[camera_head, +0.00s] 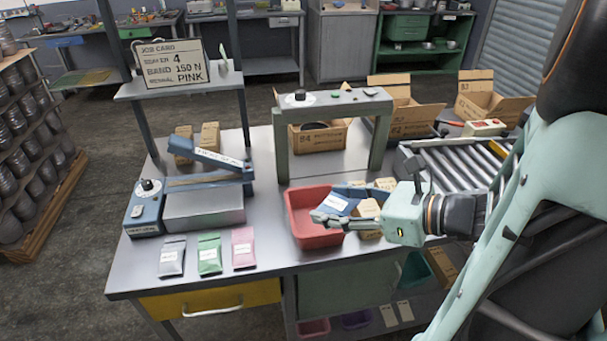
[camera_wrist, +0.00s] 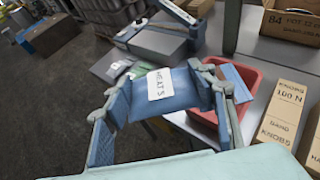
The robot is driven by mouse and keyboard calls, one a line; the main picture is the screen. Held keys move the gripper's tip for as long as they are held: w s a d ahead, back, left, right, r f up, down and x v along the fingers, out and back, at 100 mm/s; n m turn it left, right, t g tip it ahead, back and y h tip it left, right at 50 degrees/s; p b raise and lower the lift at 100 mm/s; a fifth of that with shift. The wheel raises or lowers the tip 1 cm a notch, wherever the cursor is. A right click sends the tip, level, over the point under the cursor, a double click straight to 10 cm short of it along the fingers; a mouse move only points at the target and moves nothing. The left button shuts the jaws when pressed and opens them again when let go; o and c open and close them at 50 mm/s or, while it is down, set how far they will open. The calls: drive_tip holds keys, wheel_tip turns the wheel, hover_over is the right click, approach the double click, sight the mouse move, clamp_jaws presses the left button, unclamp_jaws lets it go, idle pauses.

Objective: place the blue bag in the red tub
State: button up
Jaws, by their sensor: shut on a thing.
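A blue bag with a white label (camera_wrist: 160,97) is clamped between the two fingers of my gripper (camera_wrist: 168,80). In the head view, my gripper (camera_head: 335,203) comes in from the right, and the bag (camera_head: 334,206) shows between its fingers, in front of or over the red tub. The red tub (camera_head: 301,233) stands on the bench near its front edge. In the wrist view the tub (camera_wrist: 258,78) lies just right of my gripper, partly hidden by a finger. A flat blue piece (camera_wrist: 237,82) shows by the tub's opening; I cannot tell what it is.
Grey (camera_head: 172,257), green (camera_head: 209,254) and pink (camera_head: 243,248) bags lie along the bench front. A heat sealer (camera_head: 146,207) stands at left, a grey-green frame (camera_head: 282,150) behind the tub. Small cardboard boxes (camera_wrist: 280,108) stand right of the tub, near a roller conveyor (camera_head: 450,165).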

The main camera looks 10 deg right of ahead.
drive_tip(key=w+p, duration=0.2)
drive_tip(key=p, duration=0.1)
drive_tip(key=shift+a+f, duration=0.15)
drive_tip(key=shift+a, duration=0.05)
drive_tip(key=w+a+f+b, duration=0.1)
drive_tip(key=w+f+b, duration=0.9)
drive_tip(key=w+f, duration=0.1)
drive_tip(key=shift+w+f, duration=0.3)
drive_tip(key=shift+f, duration=0.5)
drive_tip(key=shift+f+b, duration=0.65)
drive_tip(key=shift+b, duration=0.1)
drive_tip(key=o, duration=1.2)
drive_tip(key=shift+r, duration=0.15)
